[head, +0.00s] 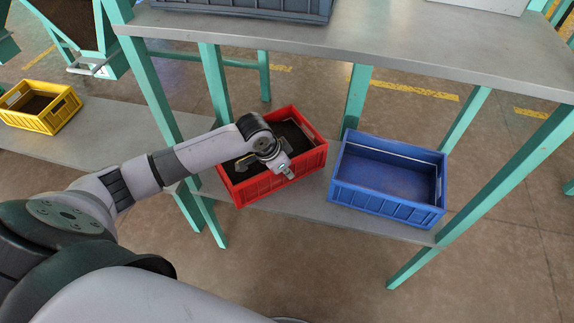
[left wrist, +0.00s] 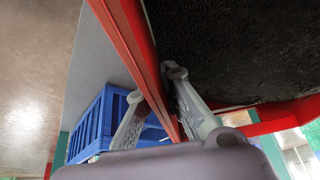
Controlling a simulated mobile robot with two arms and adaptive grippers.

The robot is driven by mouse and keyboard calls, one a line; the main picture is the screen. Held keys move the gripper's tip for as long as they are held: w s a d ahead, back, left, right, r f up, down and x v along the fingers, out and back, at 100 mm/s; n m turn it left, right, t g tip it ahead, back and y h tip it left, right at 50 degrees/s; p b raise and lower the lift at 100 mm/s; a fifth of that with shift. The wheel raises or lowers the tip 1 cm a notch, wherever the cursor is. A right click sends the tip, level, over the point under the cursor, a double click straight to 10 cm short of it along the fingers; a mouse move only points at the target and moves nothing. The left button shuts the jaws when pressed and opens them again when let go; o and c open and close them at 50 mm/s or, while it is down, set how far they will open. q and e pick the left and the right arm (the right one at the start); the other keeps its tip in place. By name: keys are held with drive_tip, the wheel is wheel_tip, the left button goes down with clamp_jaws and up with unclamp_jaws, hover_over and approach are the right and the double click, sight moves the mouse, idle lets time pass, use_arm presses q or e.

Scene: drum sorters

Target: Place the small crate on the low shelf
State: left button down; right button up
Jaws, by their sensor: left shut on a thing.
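A small red crate (head: 262,188) with dark contents is at the left part of the low shelf (head: 318,205). I cannot tell whether its base rests fully on the shelf. My left gripper (head: 284,170) is at the crate's right front side, with the arm reaching across it. In the left wrist view my left gripper (left wrist: 156,84) is shut on the red crate's wall (left wrist: 128,38), one finger on each side. The dark contents (left wrist: 235,45) fill the view to the right of that wall. My right gripper is not in view.
An empty blue crate (head: 385,199) stands on the low shelf right of the red one, with a narrow gap. A yellow crate (head: 40,107) sits on another shelf at the left.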

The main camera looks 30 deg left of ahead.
use_arm(q)
drive_tip(key=shift+w, duration=0.2)
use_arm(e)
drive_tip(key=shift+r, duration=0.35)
use_arm(q)
drive_tip(key=c, duration=2.2)
unclamp_jaws()
drive_tip(key=shift+s+f, duration=0.2)
drive_tip(key=shift+f, duration=0.15)
drive_tip(key=o, duration=0.4)
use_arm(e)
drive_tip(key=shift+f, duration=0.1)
use_arm(q)
drive_tip(key=shift+o, duration=0.2)
drive_tip(key=shift+r, duration=0.1)
drive_tip(key=shift+r, duration=0.2)
drive_tip(key=p+v, duration=0.3)
drive_tip(key=v, duration=0.7)
drive_tip(key=shift+s+a+r, duration=0.1)
drive_tip(key=shift+s+r, duration=0.35)
drive_tip(key=shift+r, duration=0.3)
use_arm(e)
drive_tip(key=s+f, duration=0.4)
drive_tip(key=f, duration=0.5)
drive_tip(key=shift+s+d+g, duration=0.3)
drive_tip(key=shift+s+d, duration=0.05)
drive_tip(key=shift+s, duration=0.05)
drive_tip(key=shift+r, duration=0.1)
